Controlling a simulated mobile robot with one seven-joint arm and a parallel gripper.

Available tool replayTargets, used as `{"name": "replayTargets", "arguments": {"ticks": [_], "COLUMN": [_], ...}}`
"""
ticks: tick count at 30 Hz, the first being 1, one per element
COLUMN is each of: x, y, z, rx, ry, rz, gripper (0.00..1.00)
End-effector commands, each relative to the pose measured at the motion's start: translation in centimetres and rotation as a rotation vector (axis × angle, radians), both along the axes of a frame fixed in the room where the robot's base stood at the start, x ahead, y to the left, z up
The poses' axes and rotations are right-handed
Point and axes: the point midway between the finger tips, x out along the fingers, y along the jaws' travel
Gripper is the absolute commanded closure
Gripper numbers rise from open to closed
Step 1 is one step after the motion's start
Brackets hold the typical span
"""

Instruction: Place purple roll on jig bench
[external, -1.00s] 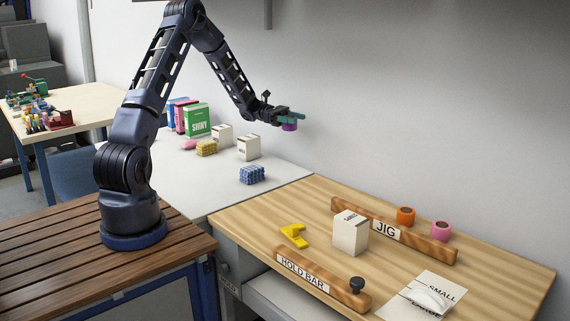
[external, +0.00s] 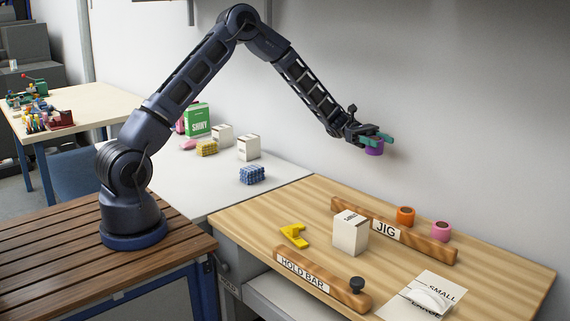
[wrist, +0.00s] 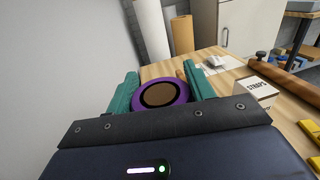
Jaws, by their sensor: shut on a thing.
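The purple roll (external: 374,148) is held between the green fingers of my gripper (external: 378,140), high above the back of the jig bench (external: 470,272).
An orange roll (external: 405,215) and a pink roll (external: 441,231) stand behind the JIG bar. A white box (external: 350,233), a yellow piece (external: 294,236), a "HOLD BAR" (external: 320,280) and a paper sheet (external: 430,295) are on the bench. The back left of the bench is clear.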

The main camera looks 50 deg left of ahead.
Motion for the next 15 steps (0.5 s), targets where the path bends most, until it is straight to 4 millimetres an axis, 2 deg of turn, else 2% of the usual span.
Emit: {"name": "replayTargets", "arguments": {"ticks": [3, 7, 15], "x": [-0.4, -0.5, -0.5], "y": [-1.5, -2.0, -2.0], "z": [0.0, -1.1, -6.7], "rx": [-0.001, -0.001, 0.000], "ry": [0.000, 0.003, 0.005], "rz": [-0.016, -0.020, -0.020], "gripper": [0.71, 0.71, 0.71]}}
